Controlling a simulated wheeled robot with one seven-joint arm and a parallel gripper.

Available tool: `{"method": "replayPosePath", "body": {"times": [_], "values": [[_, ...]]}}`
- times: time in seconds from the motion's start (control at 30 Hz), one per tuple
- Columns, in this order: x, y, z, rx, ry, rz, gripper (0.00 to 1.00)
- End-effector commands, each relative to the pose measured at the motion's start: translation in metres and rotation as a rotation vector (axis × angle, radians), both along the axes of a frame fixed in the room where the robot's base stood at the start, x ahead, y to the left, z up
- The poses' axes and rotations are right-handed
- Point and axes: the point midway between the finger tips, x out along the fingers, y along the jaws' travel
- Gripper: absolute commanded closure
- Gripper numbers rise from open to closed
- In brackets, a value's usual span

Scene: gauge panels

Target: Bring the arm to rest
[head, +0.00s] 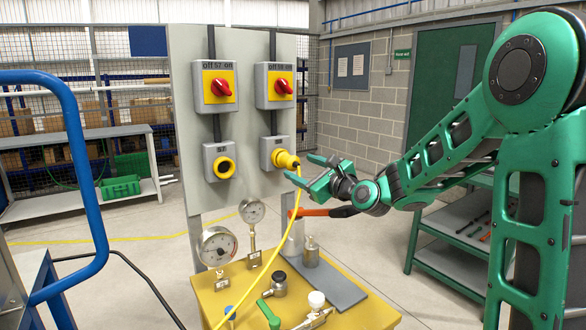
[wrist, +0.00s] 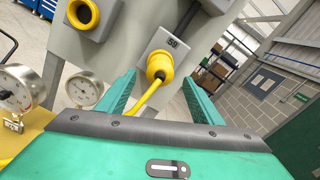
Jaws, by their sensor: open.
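My green arm comes in from the right in the head view. My gripper (head: 306,171) is open, its two fingers spread on either side of the yellow plug (head: 286,160). The plug sits in the right lower socket box (head: 272,152) on the grey panel, with its yellow cable (head: 285,215) hanging down. In the wrist view the plug (wrist: 160,66) shows beyond and between the open fingers (wrist: 158,97). A gap shows between the fingers and the plug, and nothing is held.
The panel (head: 187,120) carries two red rotary switches (head: 221,87) and an empty left socket (head: 223,167). Below stands a yellow bench (head: 355,312) with gauges (head: 217,247) and valves. A blue rail (head: 85,170) is at left, a green shelf cart (head: 455,270) at right.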

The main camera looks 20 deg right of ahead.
Motion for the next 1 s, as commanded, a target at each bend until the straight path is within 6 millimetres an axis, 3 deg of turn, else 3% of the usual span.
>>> {"method": "replayPosePath", "body": {"times": [0.2,0.47,0.77,1.0], "values": [[-0.029,-0.010,0.000,0.001,0.001,-0.001,0.40],[-0.044,-0.004,-0.008,-0.110,0.008,0.020,0.40],[-0.083,0.022,-0.058,-0.735,0.048,0.167,0.40],[-0.136,0.020,-0.103,-1.303,0.069,0.395,0.40]]}}
